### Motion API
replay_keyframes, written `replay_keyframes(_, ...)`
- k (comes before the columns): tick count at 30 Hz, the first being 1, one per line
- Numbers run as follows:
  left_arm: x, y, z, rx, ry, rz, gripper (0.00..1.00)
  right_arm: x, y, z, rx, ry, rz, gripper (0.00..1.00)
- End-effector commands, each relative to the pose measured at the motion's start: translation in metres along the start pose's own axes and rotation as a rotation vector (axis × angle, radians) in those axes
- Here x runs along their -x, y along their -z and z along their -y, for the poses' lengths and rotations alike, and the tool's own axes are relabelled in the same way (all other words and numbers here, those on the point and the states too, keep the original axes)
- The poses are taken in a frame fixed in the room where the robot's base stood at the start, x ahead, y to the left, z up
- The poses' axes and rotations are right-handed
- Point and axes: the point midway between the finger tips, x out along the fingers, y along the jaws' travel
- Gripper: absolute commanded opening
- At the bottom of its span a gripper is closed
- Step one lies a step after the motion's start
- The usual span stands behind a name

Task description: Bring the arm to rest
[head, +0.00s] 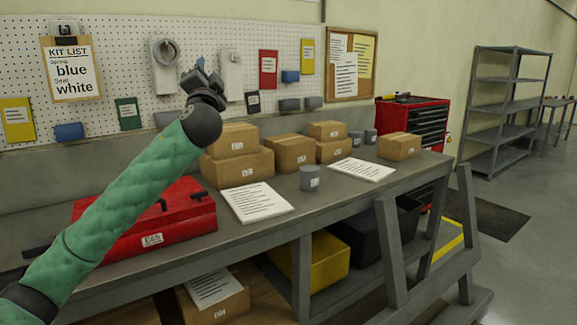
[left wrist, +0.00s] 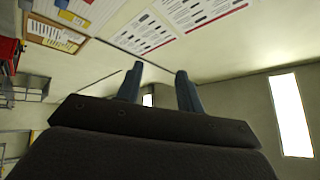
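My left arm, in a green sleeve, comes in from the lower left of the head view and reaches up across the bench. My left gripper (head: 203,80) is raised in front of the pegboard, clear of the bench top. In the left wrist view its two blue-grey fingers (left wrist: 159,92) stand apart with a gap between them, and nothing shows in the gap. My right gripper is in neither view.
Below my left arm, the grey workbench (head: 330,205) carries a red toolbox (head: 150,222), cardboard boxes (head: 240,163), a grey cup (head: 310,178) and paper sheets (head: 257,202). The pegboard (head: 110,80) holds a kit list (head: 72,70). A red tool cabinet (head: 412,118) stands beyond.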

Motion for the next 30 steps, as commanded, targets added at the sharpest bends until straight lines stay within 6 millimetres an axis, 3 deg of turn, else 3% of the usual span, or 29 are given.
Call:
replay_keyframes(6,0.066,-0.036,-0.069,0.177,-0.216,0.201,0.37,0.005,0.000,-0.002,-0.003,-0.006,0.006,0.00)
replay_keyframes(15,0.165,-0.076,-0.150,0.330,-0.487,0.413,0.37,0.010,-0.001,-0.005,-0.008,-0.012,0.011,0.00)
replay_keyframes(22,0.243,-0.099,-0.198,0.413,-0.666,0.533,0.37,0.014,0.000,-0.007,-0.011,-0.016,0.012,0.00)
replay_keyframes(30,0.330,-0.120,-0.240,0.504,-0.833,0.638,0.37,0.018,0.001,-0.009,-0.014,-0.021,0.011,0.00)
